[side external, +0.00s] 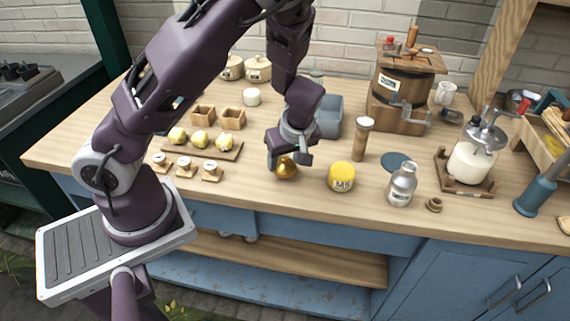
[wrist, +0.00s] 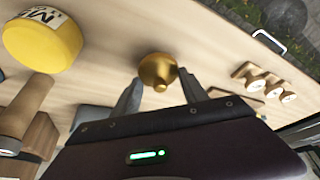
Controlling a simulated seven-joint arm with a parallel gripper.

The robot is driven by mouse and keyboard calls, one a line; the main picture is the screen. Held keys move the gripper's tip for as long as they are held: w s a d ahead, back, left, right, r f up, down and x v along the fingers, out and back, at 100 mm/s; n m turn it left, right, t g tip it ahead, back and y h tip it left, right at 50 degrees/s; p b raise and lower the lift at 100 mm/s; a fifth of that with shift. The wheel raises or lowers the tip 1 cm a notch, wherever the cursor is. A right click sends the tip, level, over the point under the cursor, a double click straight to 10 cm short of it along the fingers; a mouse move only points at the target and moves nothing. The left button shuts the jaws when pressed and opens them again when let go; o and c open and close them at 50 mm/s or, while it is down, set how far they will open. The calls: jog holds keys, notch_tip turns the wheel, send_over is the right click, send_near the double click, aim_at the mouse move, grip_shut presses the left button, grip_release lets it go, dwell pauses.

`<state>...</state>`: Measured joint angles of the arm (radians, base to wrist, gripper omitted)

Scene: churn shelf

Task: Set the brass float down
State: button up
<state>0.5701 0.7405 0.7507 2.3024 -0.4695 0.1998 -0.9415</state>
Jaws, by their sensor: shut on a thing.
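The brass float (side external: 286,168) is a round, shiny golden ball in the side external view, at my gripper (side external: 283,160) above the front middle of the wooden counter. In the wrist view the brass float (wrist: 157,70) sits between the tips of my two grey fingers (wrist: 158,85), with a small neck toward me. My gripper is shut on it. I cannot tell whether its underside touches the counter.
Small wooden stands (side external: 185,167) lie to the left. The counter's front edge (side external: 300,217) is near.

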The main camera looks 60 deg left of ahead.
jog(key=shift+f, duration=0.7)
jog(key=shift+f, duration=0.1)
jog(key=o, duration=1.3)
jog(key=shift+o, duration=0.2)
